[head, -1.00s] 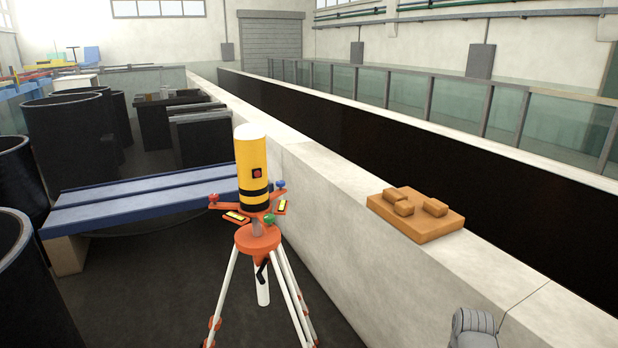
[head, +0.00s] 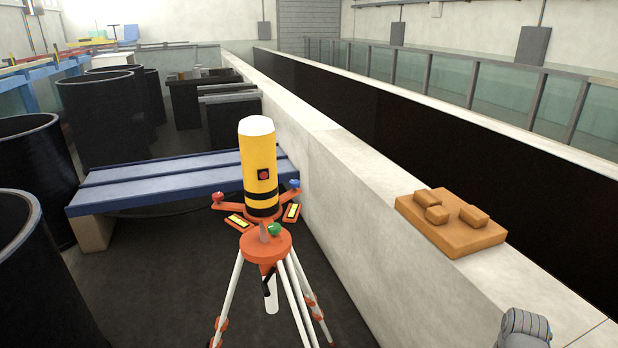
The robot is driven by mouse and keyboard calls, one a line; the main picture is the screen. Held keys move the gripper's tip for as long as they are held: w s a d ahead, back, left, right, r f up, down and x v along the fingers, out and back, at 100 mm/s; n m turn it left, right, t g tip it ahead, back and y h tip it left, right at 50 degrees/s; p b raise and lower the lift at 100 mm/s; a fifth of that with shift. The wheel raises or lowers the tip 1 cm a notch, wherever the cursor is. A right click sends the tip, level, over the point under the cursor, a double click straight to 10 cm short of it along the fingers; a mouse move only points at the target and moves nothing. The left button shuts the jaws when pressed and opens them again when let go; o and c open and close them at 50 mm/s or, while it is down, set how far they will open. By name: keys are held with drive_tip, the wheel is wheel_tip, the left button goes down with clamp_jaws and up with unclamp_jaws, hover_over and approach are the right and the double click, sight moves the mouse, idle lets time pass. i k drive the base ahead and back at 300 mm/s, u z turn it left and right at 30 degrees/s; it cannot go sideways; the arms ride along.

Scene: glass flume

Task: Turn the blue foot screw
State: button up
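The blue foot screw (head: 294,184) is a small blue knob at the right rear of an orange three-armed base. A red foot screw (head: 218,197) is on the left arm and a green foot screw (head: 274,229) is at the front. A yellow cylinder instrument (head: 259,165) with a white top, black bands and a red button stands upright on this base. An orange-headed tripod (head: 265,246) with white legs carries it. My gripper is not in view. A grey rounded part, possibly of my arm, shows at the bottom right edge.
An orange block (head: 452,232) with several small raised pieces lies on the concrete wall (head: 345,185) right of the tripod. A blue bench (head: 160,180) is behind and left. Black tanks (head: 20,250) stand at the left. Dark floor is clear left of the tripod.

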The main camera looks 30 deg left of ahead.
sight(295, 183)
drive_tip(key=u, duration=0.35)
drive_tip(key=i, duration=0.9)
drive_tip(key=u, duration=0.7)
